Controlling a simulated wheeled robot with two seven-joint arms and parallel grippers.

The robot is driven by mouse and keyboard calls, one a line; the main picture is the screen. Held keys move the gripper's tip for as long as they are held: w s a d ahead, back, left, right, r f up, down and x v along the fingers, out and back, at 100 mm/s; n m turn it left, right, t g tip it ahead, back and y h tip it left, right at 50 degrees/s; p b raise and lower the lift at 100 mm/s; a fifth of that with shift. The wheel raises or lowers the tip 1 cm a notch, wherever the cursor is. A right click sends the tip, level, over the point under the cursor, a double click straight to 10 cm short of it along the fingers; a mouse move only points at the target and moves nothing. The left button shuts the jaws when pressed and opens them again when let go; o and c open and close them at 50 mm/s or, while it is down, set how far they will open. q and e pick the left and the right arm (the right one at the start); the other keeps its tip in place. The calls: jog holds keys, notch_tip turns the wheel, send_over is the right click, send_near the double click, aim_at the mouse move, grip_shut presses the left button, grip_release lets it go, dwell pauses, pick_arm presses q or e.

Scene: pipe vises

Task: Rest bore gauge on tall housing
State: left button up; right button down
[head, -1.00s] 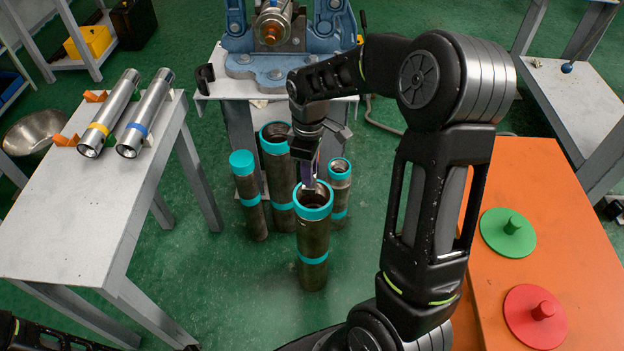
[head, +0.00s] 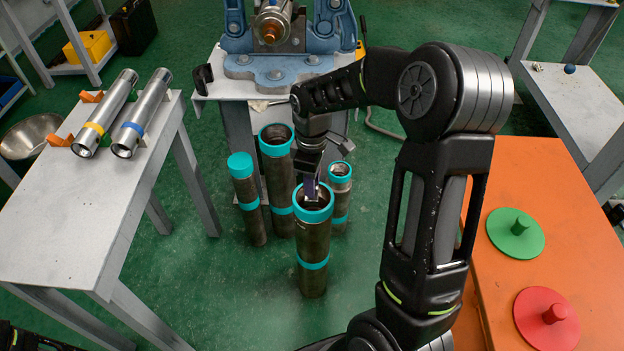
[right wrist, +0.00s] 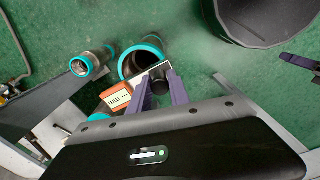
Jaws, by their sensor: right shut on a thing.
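My right gripper (head: 311,192) shows purple fingers, which also appear in the right wrist view (right wrist: 162,88). It is shut on the bore gauge (right wrist: 117,97), an orange-red body with a pale display, beside a dark round part between the fingers. In the head view the gripper overlaps the mouth of the front housing (head: 313,245), a brown pipe with teal bands; the gauge is mostly hidden there. Behind stand a wide, tall housing (head: 279,175), a slim one with a closed teal top (head: 248,200) and a small one (head: 340,190).
A grey table (head: 75,220) at left bears two steel cylinders (head: 105,115) (head: 142,115). A blue vise (head: 270,65) stands behind the housings. An orange table (head: 540,190) at right carries a green disc (head: 516,233) and a red disc (head: 547,317).

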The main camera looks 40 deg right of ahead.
jog(key=shift+f+b, duration=1.15)
jog(key=shift+f, duration=0.95)
jog(key=shift+s+d, duration=0.1)
jog(key=shift+f, duration=0.4)
dwell(0.3)
jog(key=c, duration=1.1)
grip_release()
jog(key=shift+c, duration=0.2)
jog(key=shift+r, duration=0.15)
jog(key=shift+r+p, duration=2.8)
jog(key=shift+r, duration=0.55)
